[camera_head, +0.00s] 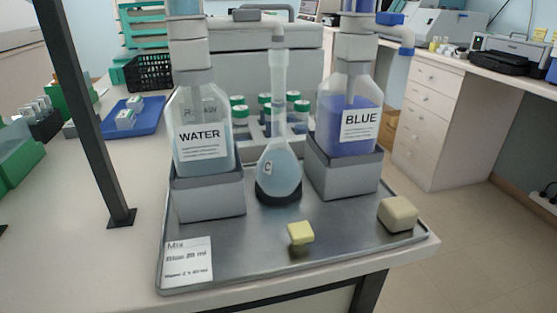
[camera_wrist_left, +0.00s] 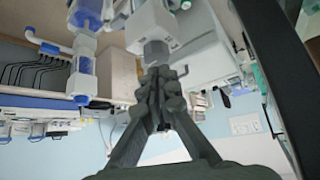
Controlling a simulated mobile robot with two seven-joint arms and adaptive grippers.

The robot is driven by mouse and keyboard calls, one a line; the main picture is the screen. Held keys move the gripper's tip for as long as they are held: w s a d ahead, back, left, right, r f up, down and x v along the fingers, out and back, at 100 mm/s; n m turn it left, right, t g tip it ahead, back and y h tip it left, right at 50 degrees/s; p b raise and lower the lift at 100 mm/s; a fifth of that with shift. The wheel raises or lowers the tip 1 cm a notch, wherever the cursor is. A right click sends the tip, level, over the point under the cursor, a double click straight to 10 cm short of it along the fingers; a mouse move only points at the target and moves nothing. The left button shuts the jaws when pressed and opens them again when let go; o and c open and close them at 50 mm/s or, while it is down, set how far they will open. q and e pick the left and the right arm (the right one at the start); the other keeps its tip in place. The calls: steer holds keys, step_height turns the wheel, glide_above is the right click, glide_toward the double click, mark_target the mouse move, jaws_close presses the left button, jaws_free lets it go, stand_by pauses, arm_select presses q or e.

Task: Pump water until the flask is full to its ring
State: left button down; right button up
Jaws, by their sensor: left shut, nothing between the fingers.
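The flask (camera_head: 279,172) stands on a dark round base between two bottles, with pale bluish liquid in its bulb. I cannot make out its ring or the exact liquid level. The WATER bottle (camera_head: 203,157) sits on a grey block at the left, with a pump head (camera_head: 189,48) cut off at the top. The BLUE bottle (camera_head: 348,124) sits on the right block. My left gripper (camera_wrist_left: 161,76) is shut and empty in the left wrist view, its tips near a white pump part (camera_wrist_left: 153,22); I cannot tell whether they touch. My right gripper is not in view.
A metal tray (camera_head: 340,262) holds the setup, a yellow sponge-like block (camera_head: 300,233), a beige block (camera_head: 398,214) and a mix card (camera_head: 188,261). Green-capped bottles (camera_head: 238,118) stand behind. A dark post (camera_head: 90,120) rises at left. The tray's front is mostly clear.

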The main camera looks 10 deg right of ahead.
arm_select(q)
steer(key=shift+f+b, duration=1.7)
steer(key=shift+f, duration=0.95)
step_height(320, 180, up, 3)
steer(key=p, duration=0.3)
steer(key=shift+r+p, duration=0.45)
steer(key=shift+r, duration=0.8)
steer(key=shift+r, duration=2.55)
